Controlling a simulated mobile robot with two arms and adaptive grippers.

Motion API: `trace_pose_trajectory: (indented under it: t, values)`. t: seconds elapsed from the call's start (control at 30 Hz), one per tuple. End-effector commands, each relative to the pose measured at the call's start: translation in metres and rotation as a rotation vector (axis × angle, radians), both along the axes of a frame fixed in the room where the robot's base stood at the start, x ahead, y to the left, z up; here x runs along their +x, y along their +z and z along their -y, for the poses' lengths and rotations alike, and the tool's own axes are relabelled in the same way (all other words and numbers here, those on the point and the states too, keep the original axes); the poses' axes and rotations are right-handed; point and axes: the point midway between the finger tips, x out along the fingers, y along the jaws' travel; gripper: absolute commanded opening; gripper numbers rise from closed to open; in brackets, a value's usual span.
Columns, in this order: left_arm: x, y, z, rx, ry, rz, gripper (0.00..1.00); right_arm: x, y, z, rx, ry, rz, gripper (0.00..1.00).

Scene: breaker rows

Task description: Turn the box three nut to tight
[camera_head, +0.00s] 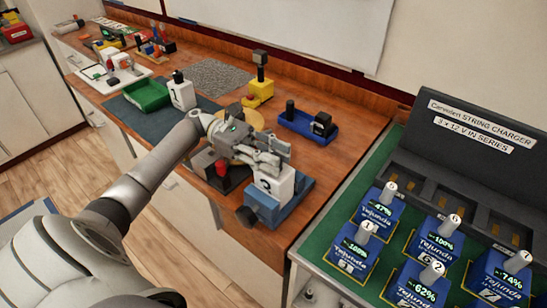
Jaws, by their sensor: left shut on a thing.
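A white box (274,187) with a dark mark on its front sits in a blue vise-like holder (291,202) near the table's front edge. I cannot read for certain whether the mark is a three. My left gripper (275,160) reaches over the top of this box from the left. Its fingers are shut at the box top and hide what they hold, likely the nut; its turn position cannot be seen. My right gripper is not in view.
A black block with a red knob (221,168) stands close left of the holder. A blue tray (294,123), a yellow stand (258,93), another white box (183,95) and a green bin (147,95) are behind. A charger (460,150) with several blue batteries is at right.

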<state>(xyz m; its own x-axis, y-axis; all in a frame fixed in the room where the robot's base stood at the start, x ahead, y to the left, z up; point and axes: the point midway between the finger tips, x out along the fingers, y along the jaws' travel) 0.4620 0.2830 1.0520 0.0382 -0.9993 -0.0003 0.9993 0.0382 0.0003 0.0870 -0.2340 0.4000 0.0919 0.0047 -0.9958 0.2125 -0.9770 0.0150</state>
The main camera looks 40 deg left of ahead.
Motion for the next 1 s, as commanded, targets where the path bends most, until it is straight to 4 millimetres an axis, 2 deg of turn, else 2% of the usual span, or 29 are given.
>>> trace_pose_trajectory:
  t: [0.23,0.73,0.77,0.9,1.0]
  values:
    - [0.0006,0.0003,0.0002,-0.001,-0.071,0.002,0.06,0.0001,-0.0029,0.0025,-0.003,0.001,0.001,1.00]
    - [-0.0001,-0.0006,0.0007,-0.001,-0.088,-0.001,0.06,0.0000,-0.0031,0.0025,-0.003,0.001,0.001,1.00]
    - [-0.0001,-0.0007,0.0007,-0.001,-0.088,-0.001,0.32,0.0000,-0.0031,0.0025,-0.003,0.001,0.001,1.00]
    - [-0.0001,-0.0007,0.0006,-0.001,-0.087,-0.001,0.50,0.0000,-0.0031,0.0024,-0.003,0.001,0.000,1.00]
    - [-0.0001,-0.0006,0.0006,-0.001,-0.087,-0.001,0.53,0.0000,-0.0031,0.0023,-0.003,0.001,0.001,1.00]
